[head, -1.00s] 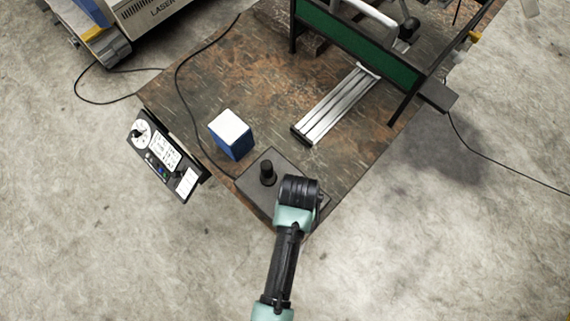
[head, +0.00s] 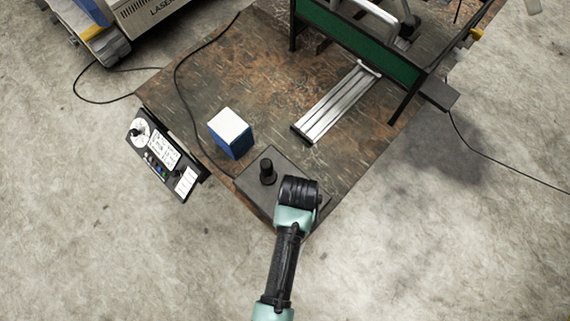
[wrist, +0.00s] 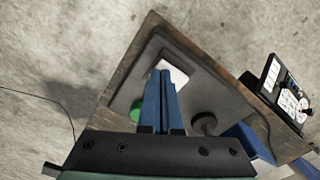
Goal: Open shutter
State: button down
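A dark control box (head: 256,190) with an upright black knob (head: 267,170) sits at the near corner of the table. In the wrist view the box (wrist: 222,98) also shows a white patch (wrist: 175,73), a green round button (wrist: 137,110) and the knob (wrist: 205,124). My gripper (wrist: 162,74) has its two blue fingers side by side, with nothing visible between them. The tips overlap the white patch in the picture; I cannot tell whether they touch it. In the head view my arm hides the fingers and the near part of the box. No part is plainly marked as the shutter.
A blue box with a white top (head: 231,132) stands behind the control box. A panel with a dial (head: 162,152) hangs at the table's left edge. A metal rail (head: 338,103) and a green screen (head: 358,40) in a black frame are farther back. A cable (head: 177,92) crosses the left side.

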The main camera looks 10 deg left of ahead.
notch_tip(320, 180, up, 7)
jog(key=p, duration=0.7)
jog(key=shift+p, duration=0.35)
dwell(0.5)
